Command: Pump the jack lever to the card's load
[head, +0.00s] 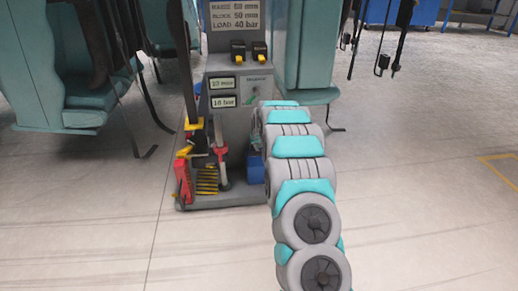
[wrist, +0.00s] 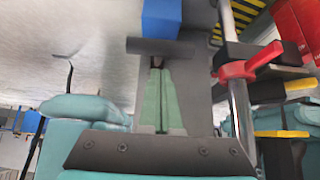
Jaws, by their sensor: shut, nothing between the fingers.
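The card (head: 234,14) on top of the grey stand shows a bottom line that reads LOAD 40 bar. Two displays below read about 23 mm (head: 223,83) and 18 bar (head: 223,101); the small digits are uncertain. A long dark lever (head: 184,60), apparently the jack lever, stands nearly upright left of the stand, above a yellow collar (head: 193,125). My gripper is hidden behind my arm in the head view. In the wrist view its green fingers (wrist: 157,64) are shut and empty, close to a dark crossbar (wrist: 165,47); contact cannot be told.
A red handle (head: 219,150) sits on a metal post beside the red jack parts (head: 183,180); the handle also shows in the wrist view (wrist: 250,68). A blue block (head: 255,168) is at the stand's base. Teal seats (head: 75,100) flank the stand.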

